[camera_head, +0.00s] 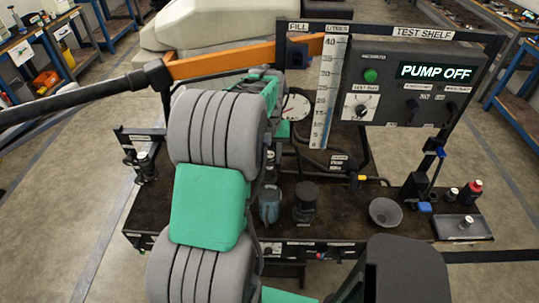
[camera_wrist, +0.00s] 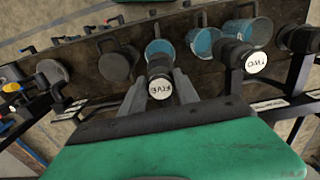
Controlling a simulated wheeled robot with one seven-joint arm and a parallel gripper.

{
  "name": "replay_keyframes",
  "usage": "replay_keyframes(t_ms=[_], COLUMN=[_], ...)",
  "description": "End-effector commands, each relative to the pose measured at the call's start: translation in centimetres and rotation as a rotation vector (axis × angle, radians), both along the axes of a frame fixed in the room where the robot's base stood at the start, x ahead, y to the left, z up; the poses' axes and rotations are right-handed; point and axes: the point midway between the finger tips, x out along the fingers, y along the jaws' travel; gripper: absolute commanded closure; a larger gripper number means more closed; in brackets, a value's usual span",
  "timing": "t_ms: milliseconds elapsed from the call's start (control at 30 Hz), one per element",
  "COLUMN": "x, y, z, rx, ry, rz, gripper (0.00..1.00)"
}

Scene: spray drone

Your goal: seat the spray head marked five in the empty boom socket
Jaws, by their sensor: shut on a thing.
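In the wrist view my gripper (camera_wrist: 161,76) is shut on a dark spray head (camera_wrist: 160,88), whose pale round end reads FIVE upside down. A finger presses on each side of it. A second dark spray head marked TWO (camera_wrist: 246,56) is to its right, apart from my fingers. In the head view my gripper and the held head are hidden behind my own arm. An orange boom arm (camera_head: 245,60) with a black tube (camera_head: 70,105) at its left crosses behind my arm. I cannot make out the empty boom socket in either view.
On the dark bench (camera_head: 345,235) stand a blue jar (camera_head: 270,206), a black pot (camera_head: 306,205), a grey bowl (camera_head: 385,212) and a shallow tray (camera_head: 465,229). The test panel (camera_head: 410,85) reads PUMP OFF, beside an upright scale (camera_head: 329,90). A rack (camera_head: 138,150) stands left.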

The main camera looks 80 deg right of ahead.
Motion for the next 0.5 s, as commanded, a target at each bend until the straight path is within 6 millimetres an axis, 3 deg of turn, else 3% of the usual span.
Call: replay_keyframes(t_ms=[500], x=[0.0], y=[0.0], z=[-1.4], rx=[0.001], ry=[0.0], rz=[0.0], gripper=[1.0])
